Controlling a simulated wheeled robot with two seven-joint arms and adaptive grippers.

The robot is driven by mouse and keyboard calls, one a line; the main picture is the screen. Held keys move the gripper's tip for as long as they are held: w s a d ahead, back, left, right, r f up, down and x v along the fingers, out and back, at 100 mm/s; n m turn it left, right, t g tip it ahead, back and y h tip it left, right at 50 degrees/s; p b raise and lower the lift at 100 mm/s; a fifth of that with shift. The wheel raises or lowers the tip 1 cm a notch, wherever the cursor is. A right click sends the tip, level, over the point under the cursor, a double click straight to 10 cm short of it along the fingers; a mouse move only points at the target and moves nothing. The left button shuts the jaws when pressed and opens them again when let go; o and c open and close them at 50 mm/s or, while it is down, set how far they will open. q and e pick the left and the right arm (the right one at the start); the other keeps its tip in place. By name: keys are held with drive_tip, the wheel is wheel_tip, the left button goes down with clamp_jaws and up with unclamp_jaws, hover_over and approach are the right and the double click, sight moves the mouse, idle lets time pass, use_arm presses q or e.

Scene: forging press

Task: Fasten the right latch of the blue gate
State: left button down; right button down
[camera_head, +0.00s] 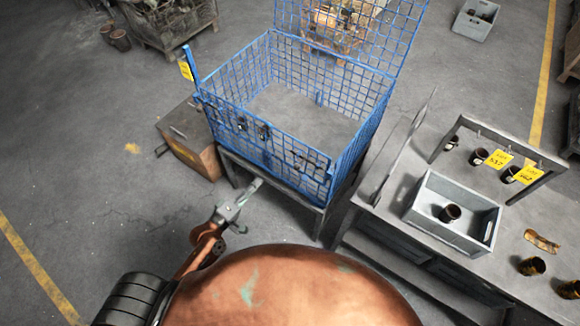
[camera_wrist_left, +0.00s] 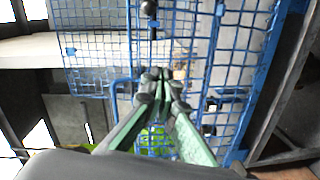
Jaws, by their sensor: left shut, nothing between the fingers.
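The blue gate (camera_head: 283,146) is the mesh front of a blue wire cage in the head view, and its mesh also shows in the wrist view (camera_wrist_left: 185,40). Dark latch fittings sit along it, with one at its right end (camera_head: 324,171). In the wrist view a dark fitting (camera_wrist_left: 213,102) shows by the blue frame, right of the fingers. I cannot tell whether it is fastened. My left gripper (camera_head: 257,184) is below and in front of the gate, and in the wrist view its green fingers (camera_wrist_left: 157,76) are together and empty, pointing toward the mesh. My right gripper is out of view.
The cage stands on a dark metal stand (camera_head: 283,188). A brown box (camera_head: 190,137) is left of it. A grey workbench (camera_head: 385,212) with a grey tray (camera_head: 420,213) stands close on the right.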

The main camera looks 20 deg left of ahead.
use_arm(q)
drive_tip(key=r, duration=0.1)
drive_tip(key=d+r, duration=0.1)
drive_tip(key=r, duration=0.1)
drive_tip(key=shift+h, duration=0.4)
drive_tip(key=shift+f, duration=0.1)
drive_tip(key=w+d+f+p, duration=0.1)
drive_tip(key=w+d+p, duration=0.1)
drive_tip(key=w+d, duration=0.6)
drive_tip(key=shift+w+f+p, duration=0.15)
drive_tip(key=shift+w+p, duration=0.15)
drive_tip(key=shift+p, duration=0.1)
